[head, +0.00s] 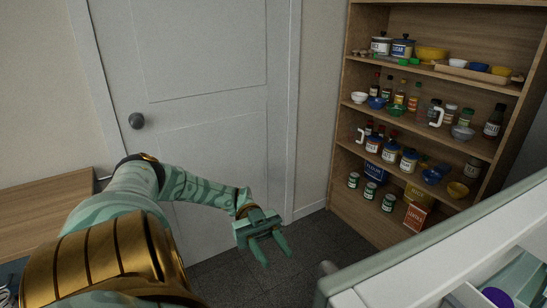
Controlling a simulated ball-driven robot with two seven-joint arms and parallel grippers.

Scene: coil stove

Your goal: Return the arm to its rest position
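My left arm comes in from the lower left, with green patterned links and gold bands. It is bent at the elbow and reaches toward the middle of the head view. My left gripper (272,254) hangs at its end over the dark floor. Its two green fingers are spread apart and nothing shows between them. It touches nothing that I can see. My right gripper is not in view.
A wooden shelf (345,190) with jars, bottles and bowls stands at the right. A white door (200,120) with a round knob is behind my arm. A pale counter edge (420,250) fills the lower right. A wooden surface (40,210) is at left.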

